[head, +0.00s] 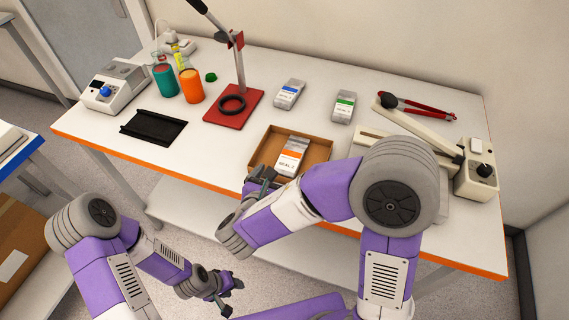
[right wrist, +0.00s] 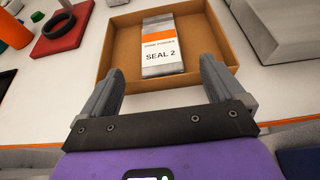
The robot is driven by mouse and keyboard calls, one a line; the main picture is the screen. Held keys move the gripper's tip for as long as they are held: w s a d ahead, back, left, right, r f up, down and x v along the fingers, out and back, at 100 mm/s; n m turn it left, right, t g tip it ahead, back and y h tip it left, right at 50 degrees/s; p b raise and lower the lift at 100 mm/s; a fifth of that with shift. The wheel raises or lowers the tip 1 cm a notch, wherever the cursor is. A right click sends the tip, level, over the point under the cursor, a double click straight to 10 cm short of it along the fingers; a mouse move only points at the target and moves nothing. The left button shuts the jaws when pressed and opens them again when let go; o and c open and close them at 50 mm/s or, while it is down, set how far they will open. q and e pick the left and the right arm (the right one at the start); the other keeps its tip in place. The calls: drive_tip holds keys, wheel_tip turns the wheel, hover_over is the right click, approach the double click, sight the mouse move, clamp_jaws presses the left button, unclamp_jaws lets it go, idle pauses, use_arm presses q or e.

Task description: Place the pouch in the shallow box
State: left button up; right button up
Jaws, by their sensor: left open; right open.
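The shallow brown cardboard box (head: 319,147) stands near the front edge of the table. A silver pouch with an orange-banded white label (head: 292,157) lies inside it. The right wrist view shows this pouch (right wrist: 163,50), with "SEAL 2" on its label, and the box's right wall (right wrist: 222,35). Two similar pouches, one with a blue label (head: 289,94) and one with a green label (head: 343,107), lie behind the box. My right gripper (head: 264,176) is open and empty at the box's front edge, apart from the pouch. My left gripper (head: 222,291) is open and empty, low before the table.
A bag sealer (head: 474,175) with a long arm stands right of the box, with red-handled tongs (head: 420,108) behind. A red-based stand (head: 234,103), orange cup (head: 191,86), teal cup (head: 166,80) and black tray (head: 153,127) are at left.

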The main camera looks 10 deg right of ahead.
drive_tip(key=v, duration=0.3)
drive_tip(key=shift+s+r, duration=0.15)
idle(0.5)
